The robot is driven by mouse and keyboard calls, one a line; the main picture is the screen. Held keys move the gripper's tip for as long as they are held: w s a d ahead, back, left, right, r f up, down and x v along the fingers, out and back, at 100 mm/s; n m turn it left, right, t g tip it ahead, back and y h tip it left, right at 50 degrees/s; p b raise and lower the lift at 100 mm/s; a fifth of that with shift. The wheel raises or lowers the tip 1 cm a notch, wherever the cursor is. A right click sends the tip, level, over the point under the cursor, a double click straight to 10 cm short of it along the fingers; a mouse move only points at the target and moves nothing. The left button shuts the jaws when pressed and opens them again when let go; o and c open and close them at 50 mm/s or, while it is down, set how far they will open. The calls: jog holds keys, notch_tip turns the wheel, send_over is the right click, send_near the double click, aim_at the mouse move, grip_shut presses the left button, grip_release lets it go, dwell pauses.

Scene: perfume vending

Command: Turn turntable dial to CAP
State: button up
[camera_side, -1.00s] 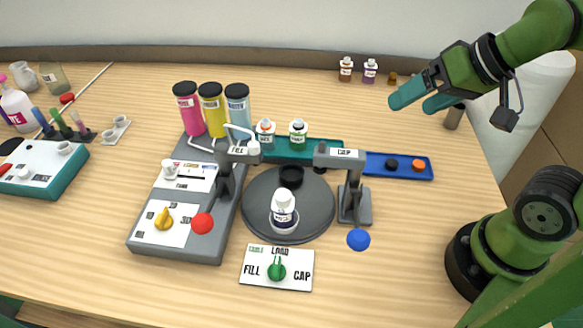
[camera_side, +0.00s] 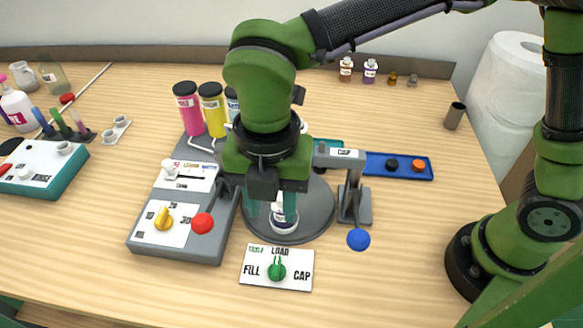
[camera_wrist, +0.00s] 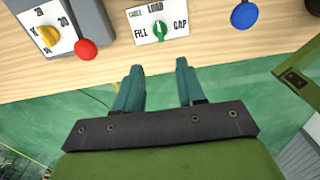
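The green turntable dial (camera_side: 277,270) sits on a white plate (camera_side: 256,281) marked FILL, LOAD and CAP at the table's front. Its pointer is toward LOAD. The dial (camera_wrist: 159,29) also shows in the wrist view, ahead of my fingertips. My gripper (camera_side: 271,216) is over the front of the grey turntable (camera_side: 318,213), behind and above the dial plate. In the wrist view my gripper (camera_wrist: 158,65) has its two teal fingers apart with nothing between them.
The red ball knob (camera_side: 202,223) is left of the dial and the blue ball knob (camera_side: 358,239) right. The CAP post (camera_side: 353,203) stands beside the turntable. The yellow dial (camera_side: 162,219) is on the grey machine. The front right table is clear.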

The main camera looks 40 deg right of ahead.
aim_at(276, 265)
notch_tip(276, 265, down, 17)
jog(key=shift+a+r, duration=0.1)
dwell(0.4)
grip_shut()
